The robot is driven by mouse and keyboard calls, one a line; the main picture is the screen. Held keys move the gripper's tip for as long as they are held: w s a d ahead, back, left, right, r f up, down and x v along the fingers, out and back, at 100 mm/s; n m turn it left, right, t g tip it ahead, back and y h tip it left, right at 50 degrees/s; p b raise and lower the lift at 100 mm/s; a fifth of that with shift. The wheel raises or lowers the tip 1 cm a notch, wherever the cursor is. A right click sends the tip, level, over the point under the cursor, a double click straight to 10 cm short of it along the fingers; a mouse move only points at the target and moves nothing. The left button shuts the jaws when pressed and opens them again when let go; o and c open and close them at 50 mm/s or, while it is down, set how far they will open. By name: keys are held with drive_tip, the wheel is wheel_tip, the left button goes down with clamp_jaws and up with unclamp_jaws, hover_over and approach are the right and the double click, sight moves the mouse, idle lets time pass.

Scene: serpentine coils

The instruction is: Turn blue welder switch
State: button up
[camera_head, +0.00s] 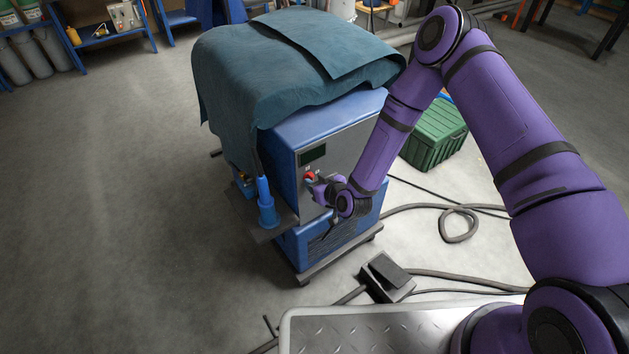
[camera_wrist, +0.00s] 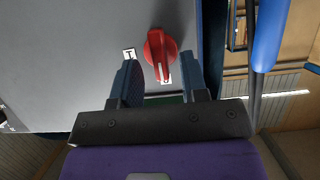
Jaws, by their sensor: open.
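The blue welder (camera_head: 290,135) stands on a wheeled cart, with a dark teal cloth draped over its top. Its grey front panel (camera_head: 352,143) carries a dark display and a red rotary switch (camera_head: 310,176). In the wrist view the red switch (camera_wrist: 160,54) has a pale pointer line and small white labels beside it. My gripper (camera_head: 317,184) is at the panel, by the switch. In the wrist view my gripper (camera_wrist: 160,76) is open, with one finger on each side of the knob's lower end. I cannot tell whether the fingers touch it.
A blue torch handle (camera_head: 266,203) stands at the welder's left front corner; its blue shape also shows in the wrist view (camera_wrist: 268,35). A green crate (camera_head: 434,133) is on the right. A foot pedal (camera_head: 387,277) and coiled cables lie on the floor. Floor at left is clear.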

drive_tip(key=shift+w+a+f, duration=0.25)
drive_tip(key=shift+w+a, duration=0.05)
drive_tip(key=shift+w, duration=0.15)
clamp_jaws()
